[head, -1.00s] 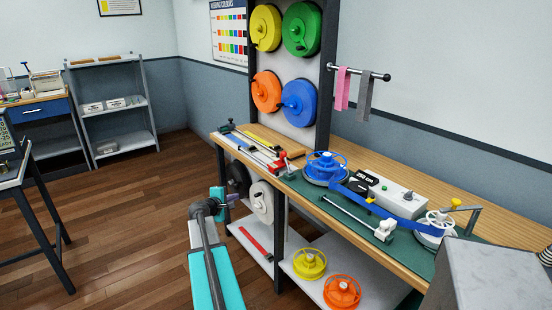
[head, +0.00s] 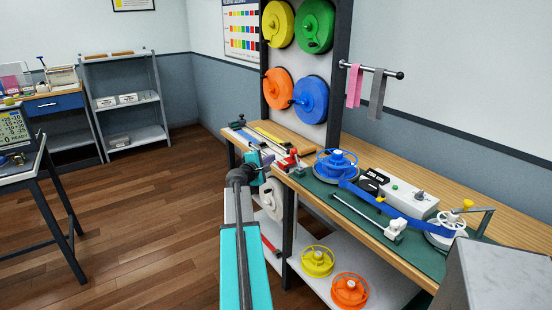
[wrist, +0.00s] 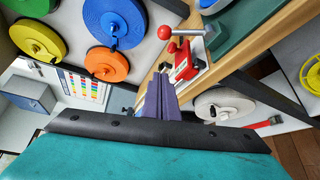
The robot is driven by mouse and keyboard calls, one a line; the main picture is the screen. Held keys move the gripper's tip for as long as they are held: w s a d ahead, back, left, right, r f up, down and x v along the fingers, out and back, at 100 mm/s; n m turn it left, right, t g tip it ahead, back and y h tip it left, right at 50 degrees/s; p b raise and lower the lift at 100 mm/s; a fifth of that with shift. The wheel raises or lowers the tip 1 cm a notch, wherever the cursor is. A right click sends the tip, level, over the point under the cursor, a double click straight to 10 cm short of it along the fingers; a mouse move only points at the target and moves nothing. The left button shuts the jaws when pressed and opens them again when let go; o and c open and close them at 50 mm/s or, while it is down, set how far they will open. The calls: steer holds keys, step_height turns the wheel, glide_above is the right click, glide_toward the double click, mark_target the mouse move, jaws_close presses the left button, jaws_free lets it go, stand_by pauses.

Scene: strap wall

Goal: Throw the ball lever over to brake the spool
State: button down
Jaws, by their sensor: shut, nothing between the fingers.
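My gripper (head: 264,158) is shut and empty at the left front edge of the workbench, just left of a red fixture (head: 289,162). In the wrist view my gripper's purple-grey fingers (wrist: 162,98) lie together, with the red fixture (wrist: 185,64) just beyond them. A red ball (wrist: 172,47) on a silver bar (wrist: 190,32) stands by it. No contact with the ball shows. A blue spool (head: 336,162) sits on the green mat, and a blue strap (head: 395,206) runs right to a white spool (head: 446,224). A yellow knob (head: 468,204) stands near the white spool.
The wooden bench (head: 500,205) carries a grey control box (head: 405,194) and a white-ended rod (head: 365,215). Coloured reels hang on the upright panel (head: 298,60). Yellow (head: 317,260) and orange spools (head: 349,290) lie on the lower shelf.

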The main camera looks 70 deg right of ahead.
steer(key=shift+s+d+f+p, duration=0.1)
steer(key=shift+d+f+p, duration=0.2)
steer(key=shift+d, duration=1.25)
steer(key=shift+s+d+f+p, duration=0.1)
steer(key=shift+d+f+p, duration=0.2)
steer(key=shift+d, duration=1.3)
steer(key=shift+s+d+f+p, duration=0.15)
steer(key=shift+d+p, duration=0.25)
steer(key=shift+d, duration=1.15)
steer(key=shift+s+a+r+p, duration=0.2)
steer(key=shift+s+p, duration=0.05)
steer(key=shift+s, duration=0.35)
steer(key=shift+s+a+r+p, duration=0.15)
steer(key=shift+s+a+p, duration=0.1)
steer(key=shift+s, duration=0.3)
steer(key=shift+s+a+r+p, duration=0.2)
steer(key=shift+s+p, duration=0.05)
steer(key=shift+s, duration=0.35)
steer(key=shift+a, duration=0.2)
steer(key=shift+d, duration=0.2)
steer(key=shift+s+b, duration=0.1)
steer(key=shift+b, duration=0.75)
